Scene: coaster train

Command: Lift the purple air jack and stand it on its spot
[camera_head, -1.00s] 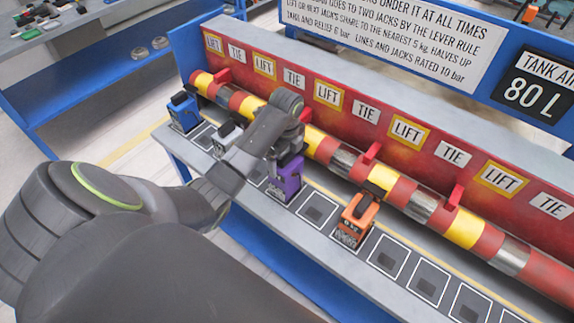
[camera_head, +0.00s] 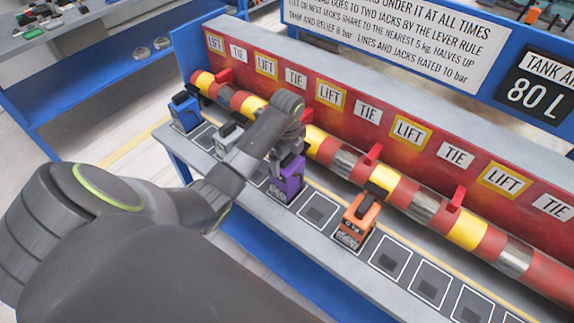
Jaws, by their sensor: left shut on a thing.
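The purple air jack (camera_head: 287,183) is upright at the ledge of the bench, over or on one of the white-outlined spots. My left gripper (camera_head: 291,157) is shut on the top of the purple jack; the arm and wrist hide part of its top and the fingertips. I cannot tell whether the jack's base touches the ledge. Empty outlined spots with dark squares show to its right, the nearest being a spot (camera_head: 318,212) between the purple and orange jacks. My right gripper is not in view.
An orange jack (camera_head: 354,228), a grey jack (camera_head: 227,137) and a blue jack (camera_head: 185,112) stand along the same ledge. A red and yellow banded pipe (camera_head: 466,230) runs behind them, below LIFT and TIE labels. Several spots at the right are clear.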

